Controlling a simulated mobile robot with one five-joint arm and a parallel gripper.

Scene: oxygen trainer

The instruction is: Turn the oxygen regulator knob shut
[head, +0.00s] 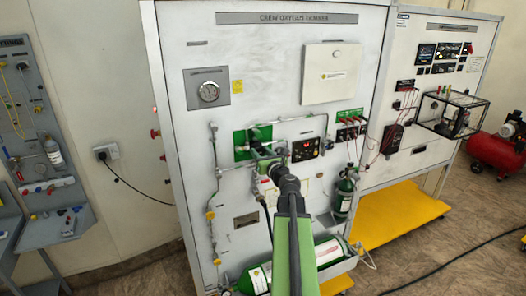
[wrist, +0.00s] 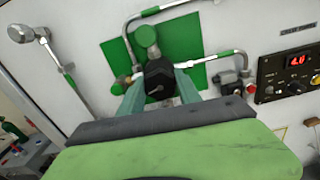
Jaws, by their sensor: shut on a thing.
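The regulator knob (wrist: 158,76) is black and faceted and sits in front of a green plate (wrist: 190,50) on the white panel. My gripper (wrist: 160,92) has a teal finger on each side of the knob and is shut on it. In the head view my gripper (head: 264,163) reaches the panel just below and right of the green plate (head: 240,143). My own arm and gripper hide most of the knob there. A round green cap (wrist: 145,36) stands just above the knob in the wrist view.
Metal pipes (wrist: 222,56) run beside the knob. A control box with a red display (head: 305,149) is close on the right. A pressure gauge (head: 208,91) is at upper left.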

